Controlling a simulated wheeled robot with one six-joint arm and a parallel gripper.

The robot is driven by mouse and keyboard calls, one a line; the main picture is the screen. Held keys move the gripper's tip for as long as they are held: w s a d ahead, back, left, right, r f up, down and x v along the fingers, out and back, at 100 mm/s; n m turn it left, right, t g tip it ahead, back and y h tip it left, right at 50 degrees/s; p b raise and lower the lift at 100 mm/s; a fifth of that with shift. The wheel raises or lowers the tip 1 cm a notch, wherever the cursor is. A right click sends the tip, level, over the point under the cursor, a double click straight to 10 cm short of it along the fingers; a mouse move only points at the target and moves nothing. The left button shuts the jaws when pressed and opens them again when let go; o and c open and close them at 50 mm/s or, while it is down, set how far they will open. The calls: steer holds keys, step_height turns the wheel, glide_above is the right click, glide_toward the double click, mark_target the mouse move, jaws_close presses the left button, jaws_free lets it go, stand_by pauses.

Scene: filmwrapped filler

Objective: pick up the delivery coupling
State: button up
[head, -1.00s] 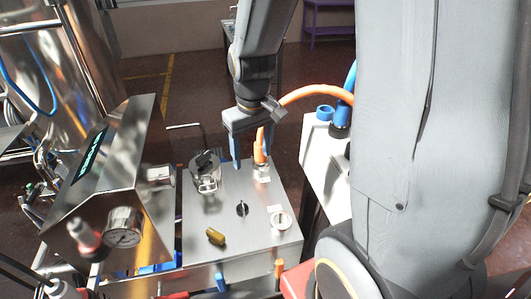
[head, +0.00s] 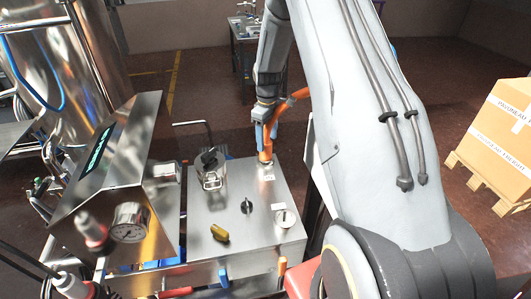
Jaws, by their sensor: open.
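The delivery coupling (head: 265,154) appears to be the orange fitting at the end of the orange hose (head: 293,99). It stands upright at the back right of the steel top, by a small white label. My gripper (head: 264,138) is open, pointing down, with its blue fingers at the upper part of the coupling. The fingers partly hide the coupling's upper end and the hose. I cannot tell whether either finger touches it.
The steel top (head: 195,222) carries a clamp-lidded fitting (head: 211,172), a black knob (head: 247,206), a brass-coloured knob (head: 219,233) and a round port (head: 284,218). A steel cabinet with a gauge (head: 130,222) stands left. A boxed pallet (head: 505,120) is far right.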

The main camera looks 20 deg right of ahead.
mark_target(266, 148)
steer(key=shift+w+a+f+p, duration=0.15)
steer(key=shift+f+p, duration=0.5)
steer(key=shift+f, duration=0.7)
steer(key=shift+w+a+f+p, duration=0.15)
steer(key=shift+f+p, duration=0.45)
steer(key=shift+f, duration=0.7)
steer(key=shift+d, duration=0.1)
steer(key=c, duration=1.5)
steer(key=shift+r, duration=0.1)
